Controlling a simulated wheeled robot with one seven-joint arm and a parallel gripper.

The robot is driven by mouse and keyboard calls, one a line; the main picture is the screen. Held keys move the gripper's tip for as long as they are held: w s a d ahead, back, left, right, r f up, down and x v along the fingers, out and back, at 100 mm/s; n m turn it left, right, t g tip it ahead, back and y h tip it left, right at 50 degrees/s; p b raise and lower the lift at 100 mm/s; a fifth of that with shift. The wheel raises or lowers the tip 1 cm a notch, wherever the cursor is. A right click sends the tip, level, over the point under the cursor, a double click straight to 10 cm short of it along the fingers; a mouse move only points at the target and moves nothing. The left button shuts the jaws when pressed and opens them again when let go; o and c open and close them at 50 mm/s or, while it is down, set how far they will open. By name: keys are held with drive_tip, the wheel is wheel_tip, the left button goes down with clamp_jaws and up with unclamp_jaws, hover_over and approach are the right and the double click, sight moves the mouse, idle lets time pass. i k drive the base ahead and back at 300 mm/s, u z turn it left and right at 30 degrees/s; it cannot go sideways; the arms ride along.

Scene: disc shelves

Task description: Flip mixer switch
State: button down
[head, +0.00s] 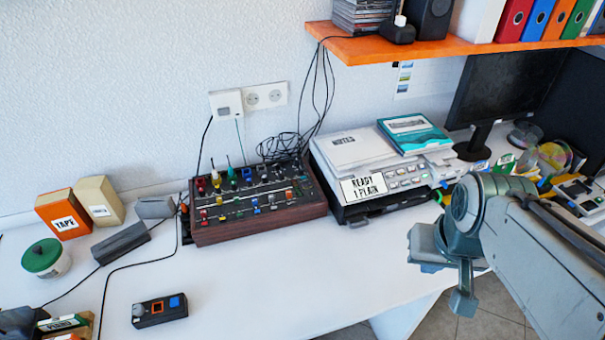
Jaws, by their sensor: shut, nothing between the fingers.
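The mixer (263,223) is a dark box with brown wooden sides on the white table, against the wall. Its top panel carries several coloured knobs, sliders and plugs. The single switches are too small to tell apart or to read their position. My gripper (463,303) hangs at the right, over the table's front edge, with its fingers pointing down. It is shut and empty, well to the right of the mixer and apart from it.
A printer (360,170) with a "READY 1 PLAIN" sign stands right of the mixer. A small button box (160,310) lies at the front left. An orange shelf (450,47) overhangs the back. Cables cross the left side. The table in front of the mixer is clear.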

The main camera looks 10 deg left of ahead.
sight(312, 195)
drive_tip(key=u, duration=1.75)
drive_tip(key=k, duration=0.65)
drive_tip(key=z, duration=0.85)
drive_tip(key=i, duration=1)
drive_tip(key=u, duration=0.05)
